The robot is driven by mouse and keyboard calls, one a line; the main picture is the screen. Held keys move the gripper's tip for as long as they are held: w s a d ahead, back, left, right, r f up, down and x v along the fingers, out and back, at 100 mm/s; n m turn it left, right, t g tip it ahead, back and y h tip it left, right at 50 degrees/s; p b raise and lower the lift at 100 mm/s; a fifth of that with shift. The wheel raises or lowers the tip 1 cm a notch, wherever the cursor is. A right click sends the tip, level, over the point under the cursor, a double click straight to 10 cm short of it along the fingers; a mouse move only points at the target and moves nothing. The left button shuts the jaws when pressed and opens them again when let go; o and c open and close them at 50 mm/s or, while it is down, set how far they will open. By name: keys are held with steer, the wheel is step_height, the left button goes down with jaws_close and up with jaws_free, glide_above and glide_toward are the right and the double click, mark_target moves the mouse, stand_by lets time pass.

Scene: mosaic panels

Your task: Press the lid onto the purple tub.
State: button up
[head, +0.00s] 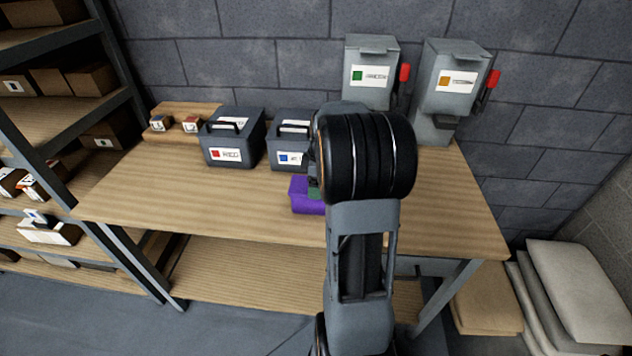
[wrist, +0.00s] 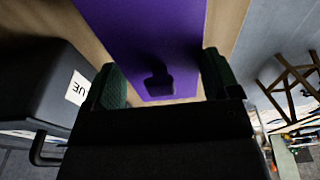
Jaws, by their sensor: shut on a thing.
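The purple tub (head: 306,197) stands on the workbench, just left of my arm in the head view. Its right part is hidden by my gripper. In the wrist view a flat purple surface, seemingly the lid (wrist: 150,25), runs up from between my fingers, with a small dark knob-like shape (wrist: 158,83) near its end. My gripper (wrist: 165,80) has one green-padded finger on each side and appears shut on the lid. One finger also shows against the purple in the head view. I cannot see a seam between lid and tub, so whether they touch is unclear.
A grey case with a red label (head: 233,138) and a blue-labelled case (head: 288,147) stand behind the tub. Two grey dispensers (head: 370,72) with red and dark side parts stand at the back right. The bench's front left (head: 200,200) is clear.

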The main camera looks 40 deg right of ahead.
steer(key=shift+f, duration=0.35)
stand_by(0.4)
steer(key=o, duration=0.8)
steer(key=shift+c, duration=0.2)
steer(key=shift+r, duration=0.1)
steer(key=shift+r+p, duration=2.35)
steer(key=shift+r, duration=1.1)
steer(key=shift+c, duration=0.2)
jaws_close()
